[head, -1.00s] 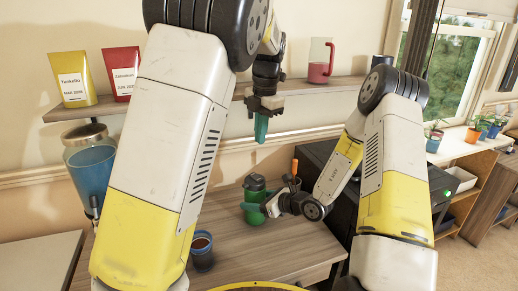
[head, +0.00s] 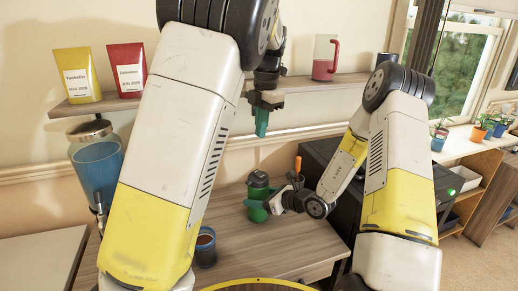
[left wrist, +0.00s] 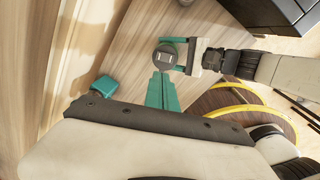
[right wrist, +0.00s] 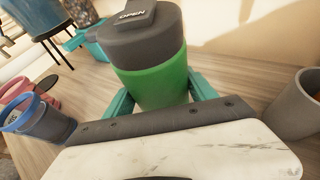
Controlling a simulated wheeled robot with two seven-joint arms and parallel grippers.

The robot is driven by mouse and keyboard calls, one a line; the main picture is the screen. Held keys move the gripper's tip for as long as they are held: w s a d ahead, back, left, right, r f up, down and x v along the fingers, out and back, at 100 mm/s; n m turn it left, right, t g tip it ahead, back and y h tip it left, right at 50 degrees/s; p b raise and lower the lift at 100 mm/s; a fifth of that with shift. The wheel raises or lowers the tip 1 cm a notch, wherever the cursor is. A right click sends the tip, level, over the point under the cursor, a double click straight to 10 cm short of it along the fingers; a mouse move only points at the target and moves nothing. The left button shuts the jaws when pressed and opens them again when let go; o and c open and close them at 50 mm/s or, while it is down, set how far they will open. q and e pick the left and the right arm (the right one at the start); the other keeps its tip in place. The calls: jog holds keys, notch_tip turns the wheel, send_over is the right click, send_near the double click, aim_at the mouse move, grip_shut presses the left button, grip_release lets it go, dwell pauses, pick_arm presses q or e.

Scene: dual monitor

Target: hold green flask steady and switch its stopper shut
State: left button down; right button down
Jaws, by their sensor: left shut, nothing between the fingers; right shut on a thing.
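The green flask (head: 257,196) stands upright on the wooden desk and has a dark grey lid. In the right wrist view, the flask (right wrist: 155,85) fills the middle, and its lid tab (right wrist: 136,12) reads OPEN. My right gripper (head: 270,204) is shut around the flask's green body, with a teal finger on each side. My left gripper (head: 262,122) is shut and empty, high above the desk and apart from the flask. In the left wrist view, the flask's round lid (left wrist: 165,53) shows beyond the closed teal fingertips (left wrist: 161,80).
A tank of blue liquid (head: 97,168) is at the left. The wall shelf (head: 300,89) behind my left gripper holds packets and a red-handled jug (head: 325,57). A grey cup (right wrist: 298,103) stands right of the flask.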

aim_at(257, 172)
pick_arm(q)
jog(key=f, duration=0.4)
jog(key=w+f, duration=0.1)
jog(key=f, duration=0.4)
jog(key=a+f, duration=0.1)
jog(key=f, duration=0.3)
jog(key=shift+w+a+f, duration=0.1)
jog(key=shift+w+f, duration=0.05)
jog(key=shift+f, duration=0.05)
jog(key=shift+w+a+f, duration=0.1)
jog(key=shift+a+f, duration=0.05)
jog(key=shift+f, duration=0.05)
jog(key=shift+s+d+r, duration=0.15)
jog(key=shift+s+d, duration=0.5)
jog(key=shift+s, duration=0.05)
